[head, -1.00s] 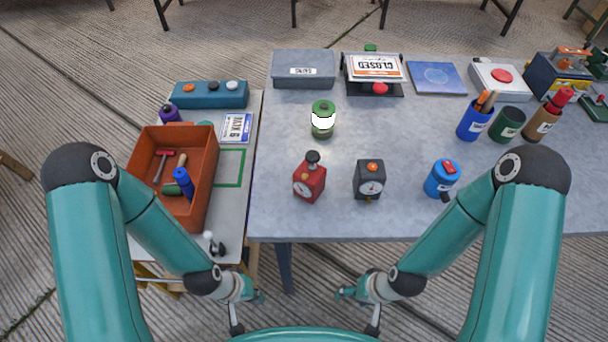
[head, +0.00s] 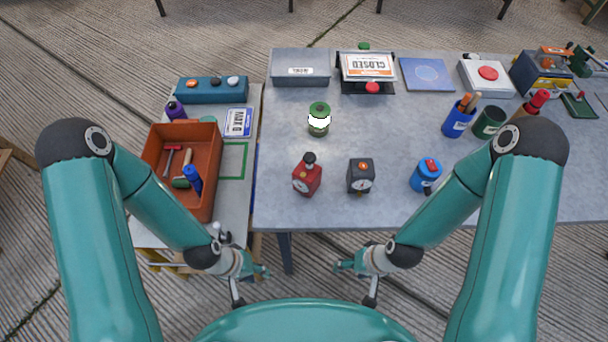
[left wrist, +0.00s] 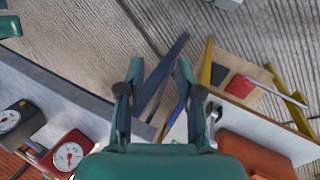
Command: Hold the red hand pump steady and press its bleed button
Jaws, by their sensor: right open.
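The red hand pump (head: 307,179) stands upright near the front left of the grey table, with a white dial on its front and a black knob on top. It also shows in the left wrist view (left wrist: 68,152) at the lower left. I cannot make out its bleed button. My left gripper (head: 262,281) is below the table's front edge, apart from the pump. In the left wrist view its two fingers (left wrist: 158,85) are spread with nothing between them. My right gripper (head: 340,266) is open and empty, also in front of the table edge.
A dark gauge box (head: 360,177) with an orange button stands right of the pump, and a blue canister (head: 425,175) further right. A green canister (head: 319,120) stands behind. An orange tray (head: 213,180) of tools is on the left side table. The table front around the pump is clear.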

